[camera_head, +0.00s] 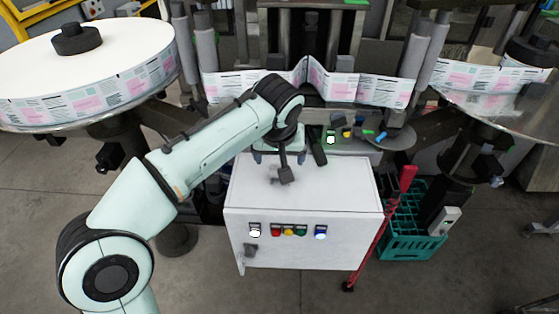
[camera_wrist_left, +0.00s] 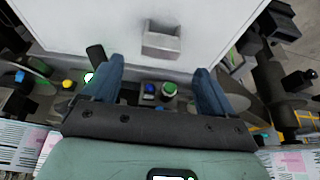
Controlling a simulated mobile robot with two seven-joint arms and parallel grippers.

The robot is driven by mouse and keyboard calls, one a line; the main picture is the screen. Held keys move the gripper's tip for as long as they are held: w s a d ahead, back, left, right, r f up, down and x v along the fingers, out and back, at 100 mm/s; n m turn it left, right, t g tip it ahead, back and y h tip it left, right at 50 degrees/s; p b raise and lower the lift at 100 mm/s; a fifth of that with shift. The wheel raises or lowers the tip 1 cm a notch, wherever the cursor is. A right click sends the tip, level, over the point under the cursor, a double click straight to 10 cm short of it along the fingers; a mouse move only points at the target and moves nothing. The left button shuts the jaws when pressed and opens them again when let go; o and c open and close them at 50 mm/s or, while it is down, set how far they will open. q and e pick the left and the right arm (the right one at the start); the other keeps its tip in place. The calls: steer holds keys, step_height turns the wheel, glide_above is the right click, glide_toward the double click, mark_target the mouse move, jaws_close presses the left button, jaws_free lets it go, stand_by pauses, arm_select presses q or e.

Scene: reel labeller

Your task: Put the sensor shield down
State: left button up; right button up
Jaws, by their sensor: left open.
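The sensor shield appears to be the small grey angled piece (camera_wrist_left: 161,42) on the white cabinet top in the left wrist view. In the head view a dark piece (camera_head: 287,176) shows at the same place, just below my gripper. My left gripper (camera_head: 286,157) is above the back part of the cabinet top. Its two blue fingers are spread apart with nothing between them, as the left wrist view (camera_wrist_left: 158,78) also shows. The shield lies beyond the fingertips, apart from them. My right gripper is not in view.
The white cabinet (camera_head: 340,190) has coloured buttons on its front; its top is mostly clear. Behind it stands the labeller with a printed label web (camera_head: 340,87). A large reel (camera_head: 95,75) is at left. A red bar (camera_head: 385,225) and a green crate (camera_head: 408,245) stand at right.

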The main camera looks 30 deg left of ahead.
arm_select(q)
steer(key=p+v, duration=0.1)
steer(key=v, duration=0.4)
stand_by(0.5)
